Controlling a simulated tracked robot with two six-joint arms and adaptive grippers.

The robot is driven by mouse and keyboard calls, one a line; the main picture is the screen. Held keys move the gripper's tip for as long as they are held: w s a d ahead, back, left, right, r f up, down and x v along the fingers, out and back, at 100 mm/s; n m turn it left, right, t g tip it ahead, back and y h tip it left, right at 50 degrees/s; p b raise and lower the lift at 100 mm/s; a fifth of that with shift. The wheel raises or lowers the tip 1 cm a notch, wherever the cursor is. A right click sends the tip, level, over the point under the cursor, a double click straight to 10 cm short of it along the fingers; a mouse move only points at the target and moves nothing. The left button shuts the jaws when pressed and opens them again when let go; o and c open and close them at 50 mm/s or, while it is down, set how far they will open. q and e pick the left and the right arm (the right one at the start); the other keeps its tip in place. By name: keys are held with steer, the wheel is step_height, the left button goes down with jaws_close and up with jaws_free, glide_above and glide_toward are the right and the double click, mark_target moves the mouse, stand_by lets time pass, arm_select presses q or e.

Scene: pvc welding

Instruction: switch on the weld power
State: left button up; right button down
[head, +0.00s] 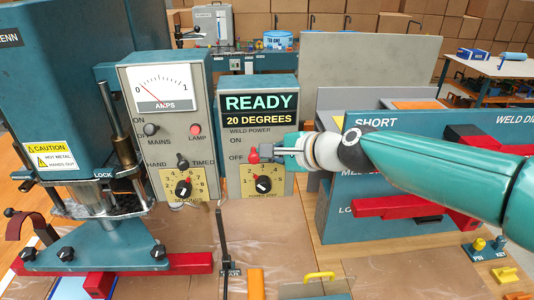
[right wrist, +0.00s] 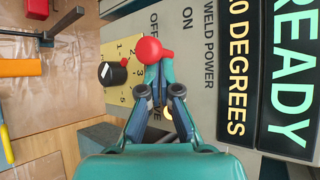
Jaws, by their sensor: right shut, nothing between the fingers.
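The weld power switch has a red ball knob (head: 252,156) on the grey panel under the READY display. The knob sits beside the OFF label, below ON. It also shows in the right wrist view (right wrist: 148,50), where OFF is just above it and ON is to the right. My right gripper (head: 277,151) comes in from the right, shut and empty, its tips close beside the knob. In the right wrist view the closed fingertips (right wrist: 158,76) are right by the knob; I cannot tell whether they touch. My left gripper is not in view.
A yellow dial with a black knob (head: 263,184) lies just below the switch. To the left stand the AMPS meter panel (head: 161,88) and a teal welding machine (head: 60,90) with a hot-metal sign. Red bars (head: 410,207) jut from the teal rack at right.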

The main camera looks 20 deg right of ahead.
steer(key=shift+r, duration=0.1)
steer(key=shift+r+p, duration=0.7)
steer(key=shift+p, duration=0.15)
steer(key=s+d+r+p, duration=0.2)
steer(key=s+d+r, duration=0.2)
steer(key=r, duration=0.3)
steer(key=shift+d+r+p, duration=0.2)
steer(key=shift+d+p, duration=0.1)
steer(key=shift+d, duration=0.2)
